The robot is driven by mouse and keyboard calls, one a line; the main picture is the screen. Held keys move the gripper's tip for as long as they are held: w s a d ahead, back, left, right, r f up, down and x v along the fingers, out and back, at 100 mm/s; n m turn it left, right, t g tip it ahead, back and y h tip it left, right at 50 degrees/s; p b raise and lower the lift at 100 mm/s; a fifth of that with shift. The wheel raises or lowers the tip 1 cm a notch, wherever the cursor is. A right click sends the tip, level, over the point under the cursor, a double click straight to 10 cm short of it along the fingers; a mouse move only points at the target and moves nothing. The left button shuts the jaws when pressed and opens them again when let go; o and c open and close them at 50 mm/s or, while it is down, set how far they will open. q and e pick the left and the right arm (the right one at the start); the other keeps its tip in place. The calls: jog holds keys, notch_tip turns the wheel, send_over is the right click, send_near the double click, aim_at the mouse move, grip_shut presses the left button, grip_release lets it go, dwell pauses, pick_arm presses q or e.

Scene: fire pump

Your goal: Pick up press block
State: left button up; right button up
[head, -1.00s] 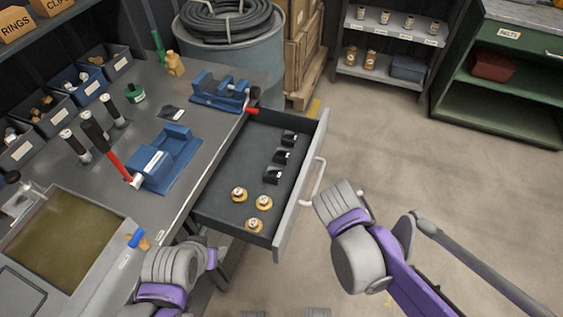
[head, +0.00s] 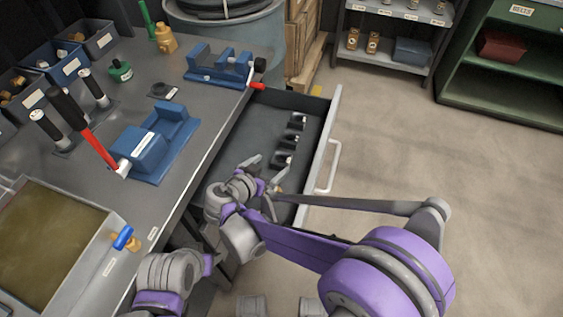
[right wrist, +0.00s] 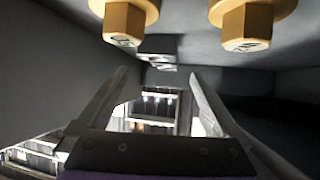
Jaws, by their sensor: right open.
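Which one is the press block I cannot tell. My right gripper (head: 266,168) is over the drawer, open and empty, with its fingers pointing towards the nearest black block. In the right wrist view, the gripper (right wrist: 158,78) has its fingers apart, and dark block shapes (right wrist: 160,58) show beyond the tips. Two brass hex pieces (right wrist: 125,20) hang into the top of that view. In the head view, my right arm mostly hides the brass pieces. My left gripper is not visible.
The drawer front's handle (head: 331,165) is at the right. Open floor lies right of the drawer.

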aim_at(284, 156)
jog(key=b+x, duration=0.1)
jog(key=x, duration=0.7)
jog(key=shift+s+f, duration=0.15)
grip_shut()
dwell(0.3)
